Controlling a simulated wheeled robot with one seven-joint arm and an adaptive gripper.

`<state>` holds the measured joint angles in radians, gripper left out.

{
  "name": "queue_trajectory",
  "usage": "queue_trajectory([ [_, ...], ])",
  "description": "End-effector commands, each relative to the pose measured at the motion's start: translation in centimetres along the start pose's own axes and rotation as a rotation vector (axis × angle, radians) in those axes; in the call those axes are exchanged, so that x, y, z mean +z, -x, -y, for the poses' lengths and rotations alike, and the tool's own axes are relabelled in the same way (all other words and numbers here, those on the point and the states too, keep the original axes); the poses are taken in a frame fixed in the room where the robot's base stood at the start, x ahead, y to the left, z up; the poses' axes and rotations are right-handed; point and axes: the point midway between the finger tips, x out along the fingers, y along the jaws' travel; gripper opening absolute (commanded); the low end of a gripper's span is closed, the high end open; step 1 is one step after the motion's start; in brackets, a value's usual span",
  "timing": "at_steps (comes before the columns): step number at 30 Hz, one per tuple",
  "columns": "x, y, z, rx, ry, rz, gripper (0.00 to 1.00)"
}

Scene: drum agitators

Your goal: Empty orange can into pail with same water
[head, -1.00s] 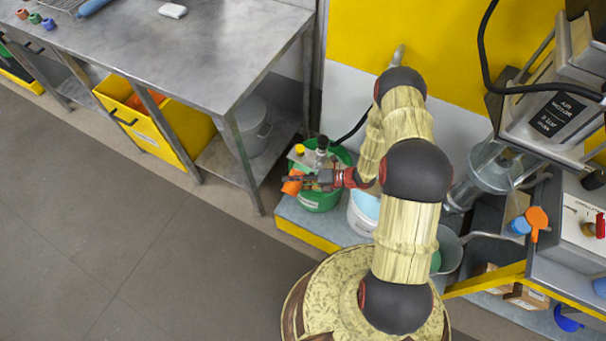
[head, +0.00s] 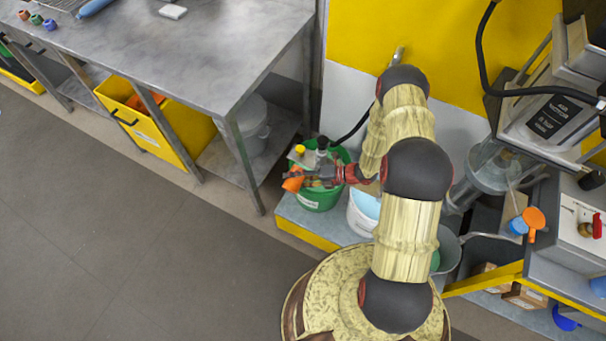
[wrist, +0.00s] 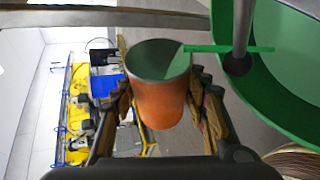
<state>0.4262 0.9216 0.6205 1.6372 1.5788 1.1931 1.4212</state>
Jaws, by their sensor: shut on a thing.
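The orange can (head: 293,184) is in my gripper (head: 308,180), at the left side of the green pail (head: 318,199). In the wrist view my gripper (wrist: 165,95) has its fingers on both sides of the can (wrist: 162,104). The can's mouth shows, with a green patch inside against a darker grey wall. The green pail's rim (wrist: 222,30) is beside the can, with a grey rod and a green bar near it. A white pail (head: 361,219) with light blue water stands right of the green pail. What the green pail holds is hard to tell.
A grey vessel (head: 449,250) stands right of the white pail, partly behind my arm. A steel table (head: 190,60) is at the left, with a yellow bin (head: 160,128) and a grey bucket (head: 252,135) below. Open floor lies in front.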

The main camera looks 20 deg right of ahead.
Motion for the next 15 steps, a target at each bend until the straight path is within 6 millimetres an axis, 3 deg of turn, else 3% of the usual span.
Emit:
queue_trajectory([
  [15, 0.48, 0.48, -0.84, 0.014, -0.032, -0.011, 0.10],
])
